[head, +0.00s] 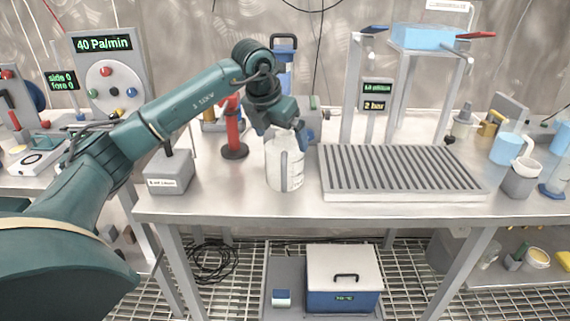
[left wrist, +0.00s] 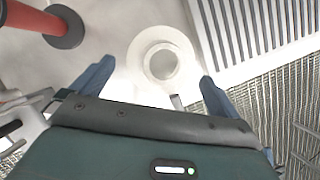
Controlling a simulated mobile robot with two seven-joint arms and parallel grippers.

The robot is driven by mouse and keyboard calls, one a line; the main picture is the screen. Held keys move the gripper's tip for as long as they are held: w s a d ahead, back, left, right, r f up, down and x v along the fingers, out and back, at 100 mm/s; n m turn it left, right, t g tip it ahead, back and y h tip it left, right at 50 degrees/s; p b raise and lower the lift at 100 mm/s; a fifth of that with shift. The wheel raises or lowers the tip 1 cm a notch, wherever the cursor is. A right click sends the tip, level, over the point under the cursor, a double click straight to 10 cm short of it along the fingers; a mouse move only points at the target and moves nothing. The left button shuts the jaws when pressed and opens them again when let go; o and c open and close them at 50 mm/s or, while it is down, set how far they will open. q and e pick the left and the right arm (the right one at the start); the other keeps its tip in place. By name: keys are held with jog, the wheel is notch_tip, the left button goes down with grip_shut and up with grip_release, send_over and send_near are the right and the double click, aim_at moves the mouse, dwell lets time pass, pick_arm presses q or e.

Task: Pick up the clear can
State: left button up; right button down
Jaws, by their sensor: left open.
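The clear can (head: 284,172) stands upright on the steel table, left of the grey slatted tray. It looks whitish and translucent, with a grey upright strip on its side. My left gripper (head: 286,135) is over the top of the can, pointing down, and partly hides its rim. In the left wrist view the can (left wrist: 160,58) shows from above as pale rings, just ahead of the gap between the blue fingertips (left wrist: 154,84). The jaws are apart and hold nothing. I cannot tell whether a finger touches the can. My right gripper is not in view.
A red post on a dark base (head: 233,140) stands close left of the can. The slatted tray (head: 400,195) lies close to its right. A grey labelled box (head: 168,172) sits at the left under my arm. The table front before the can is clear.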

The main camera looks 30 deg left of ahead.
aim_at(284, 147)
pick_arm(q)
jog(key=x, duration=0.4)
jog(key=shift+f, duration=0.4)
jog(key=shift+w, duration=0.1)
jog(key=c, duration=0.9)
jog(key=shift+r, duration=0.1)
jog(key=shift+c, duration=0.2)
